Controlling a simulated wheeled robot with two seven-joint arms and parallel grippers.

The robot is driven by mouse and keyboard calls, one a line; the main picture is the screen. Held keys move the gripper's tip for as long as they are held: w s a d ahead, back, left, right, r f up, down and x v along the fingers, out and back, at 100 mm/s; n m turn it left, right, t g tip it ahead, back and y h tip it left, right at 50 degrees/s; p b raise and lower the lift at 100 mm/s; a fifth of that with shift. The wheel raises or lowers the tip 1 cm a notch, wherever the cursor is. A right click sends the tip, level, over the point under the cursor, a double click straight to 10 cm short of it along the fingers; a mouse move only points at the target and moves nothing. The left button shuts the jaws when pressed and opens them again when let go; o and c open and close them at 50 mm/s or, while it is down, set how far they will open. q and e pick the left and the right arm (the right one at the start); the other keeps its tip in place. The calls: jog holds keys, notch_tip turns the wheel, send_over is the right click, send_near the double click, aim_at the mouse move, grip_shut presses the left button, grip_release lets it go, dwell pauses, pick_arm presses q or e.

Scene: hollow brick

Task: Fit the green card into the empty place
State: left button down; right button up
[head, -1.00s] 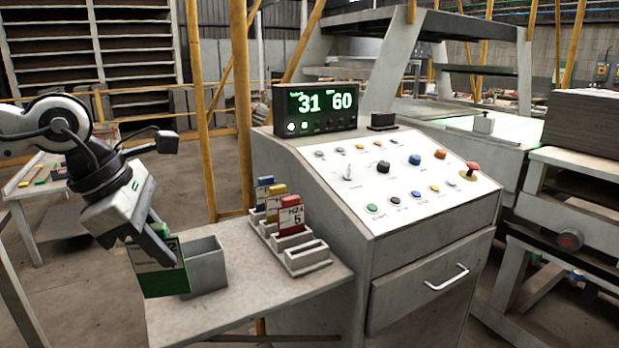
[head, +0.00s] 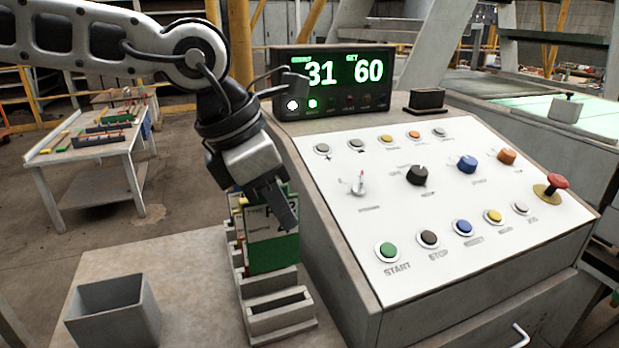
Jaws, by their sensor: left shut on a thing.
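The green card (head: 273,252), with a white upper part, is upright in my left gripper (head: 280,208), which is shut on its upper edge. The card is over the card rack (head: 284,318), towards its front part. Its lower edge is close to a rack slot; I cannot tell whether it is inside it. The frontmost slot of the rack shows empty. The card and gripper hide most of the other cards; only a bit of yellow (head: 236,200) shows behind on the left. My right gripper is not in view.
A grey open bin (head: 115,312) stands on the side table (head: 190,265), left of the rack. The sloped control panel (head: 440,200) with buttons and knobs rises close on the right. A display (head: 335,80) reading 31 and 60 stands behind.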

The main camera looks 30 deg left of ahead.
aim_at(282, 244)
pick_arm(q)
jog(key=shift+s+f, duration=0.1)
jog(key=shift+f, duration=0.25)
jog(key=f+b, duration=0.2)
jog(key=f, duration=0.1)
jog(key=shift+s+f+b, duration=0.15)
jog(key=shift+s+b, duration=0.05)
jog(key=shift+b, duration=0.15)
jog(key=shift+f+b, duration=0.5)
jog(key=shift+f, duration=0.3)
jog(key=shift+r, duration=0.2)
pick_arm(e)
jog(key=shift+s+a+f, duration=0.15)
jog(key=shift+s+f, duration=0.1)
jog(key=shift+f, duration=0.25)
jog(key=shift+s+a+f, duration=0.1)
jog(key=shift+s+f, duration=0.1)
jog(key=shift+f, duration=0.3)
pick_arm(q)
jog(key=shift+w+f, duration=0.1)
jog(key=shift+f, duration=0.05)
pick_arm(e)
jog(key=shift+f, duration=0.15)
pick_arm(q)
jog(key=shift+w+f+b, duration=0.1)
jog(key=shift+f+b, duration=0.2)
jog(key=shift+b, duration=0.2)
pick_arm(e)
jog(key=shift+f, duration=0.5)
